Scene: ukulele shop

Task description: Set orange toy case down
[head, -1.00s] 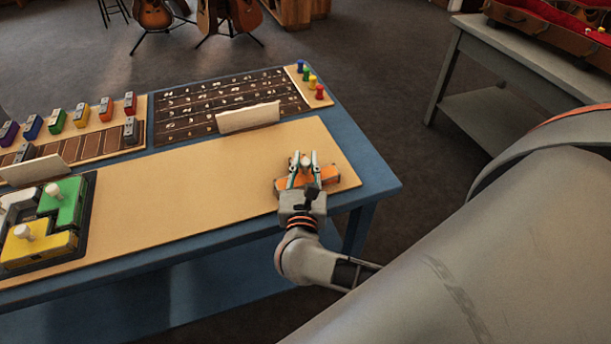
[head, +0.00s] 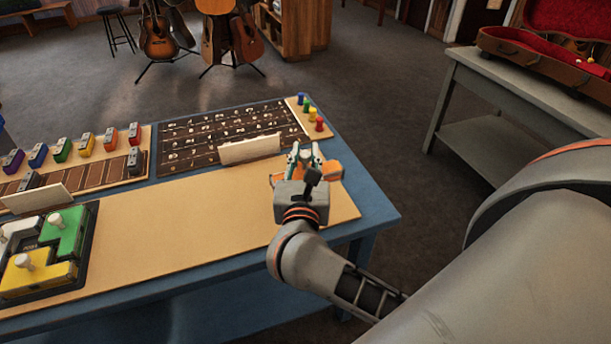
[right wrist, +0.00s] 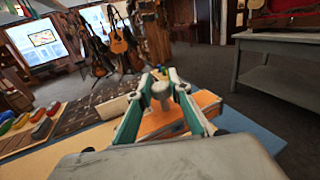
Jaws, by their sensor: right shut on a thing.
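The orange toy case (head: 329,172) shows near the right end of the tan mat (head: 190,235) in the head view. My right gripper (head: 304,152) is shut on it and hides much of it. In the right wrist view the orange case (right wrist: 203,99) lies between the two green-sided fingers of the gripper (right wrist: 161,93), which flank a pale knob on its top. I cannot tell whether the case touches the mat or is held above it. My left gripper is in neither view.
A white card (head: 250,149) stands just beyond the case, before a dark fretboard panel (head: 210,130) and several coloured pegs (head: 312,114). Green and yellow cases (head: 66,232) sit in a tray at left. The mat's middle is clear.

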